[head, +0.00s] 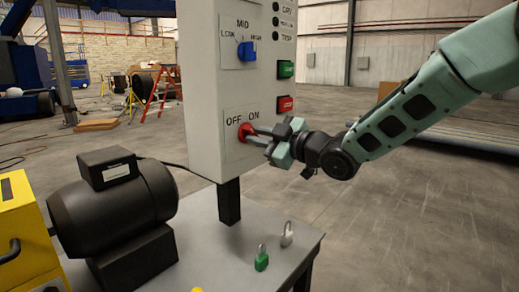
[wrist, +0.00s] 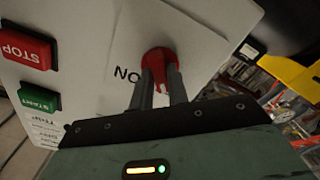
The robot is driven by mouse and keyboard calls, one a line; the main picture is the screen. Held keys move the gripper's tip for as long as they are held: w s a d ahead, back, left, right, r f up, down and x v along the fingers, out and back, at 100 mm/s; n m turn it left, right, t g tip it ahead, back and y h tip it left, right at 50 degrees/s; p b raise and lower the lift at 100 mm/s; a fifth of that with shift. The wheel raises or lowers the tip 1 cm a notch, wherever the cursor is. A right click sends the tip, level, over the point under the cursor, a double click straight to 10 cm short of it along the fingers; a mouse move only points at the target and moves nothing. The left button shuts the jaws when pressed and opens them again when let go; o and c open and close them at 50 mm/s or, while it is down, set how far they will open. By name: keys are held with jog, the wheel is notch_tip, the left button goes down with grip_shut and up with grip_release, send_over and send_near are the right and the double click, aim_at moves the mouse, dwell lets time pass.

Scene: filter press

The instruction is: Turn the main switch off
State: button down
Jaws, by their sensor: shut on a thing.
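The main switch (head: 244,132) is a red rotary knob on the lower front of the grey control box, on a plate marked OFF on the left and ON on the right. My gripper (head: 256,133) reaches it from the right, with its fingers shut on the knob. In the wrist view the red knob (wrist: 158,62) sits between the two finger tips. The fingers cover part of the knob, and I cannot tell exactly which way its pointer stands.
The control box (head: 205,110) also carries a blue selector (head: 247,51), a green button (head: 286,69) and a red button (head: 286,104). Below, a table (head: 275,225) holds a black motor (head: 115,205), a green padlock (head: 262,260) and a grey padlock (head: 287,236).

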jog(key=shift+f+n+b, duration=0.15)
jog(key=shift+n+b, duration=0.35)
jog(key=shift+b, duration=0.05)
jog(key=c, duration=1.4)
grip_release()
jog(key=shift+o, duration=0.2)
jog(key=shift+d, duration=0.1)
jog(key=v, duration=1.7)
jog(key=shift+p, duration=0.35)
jog(key=shift+s, duration=0.15)
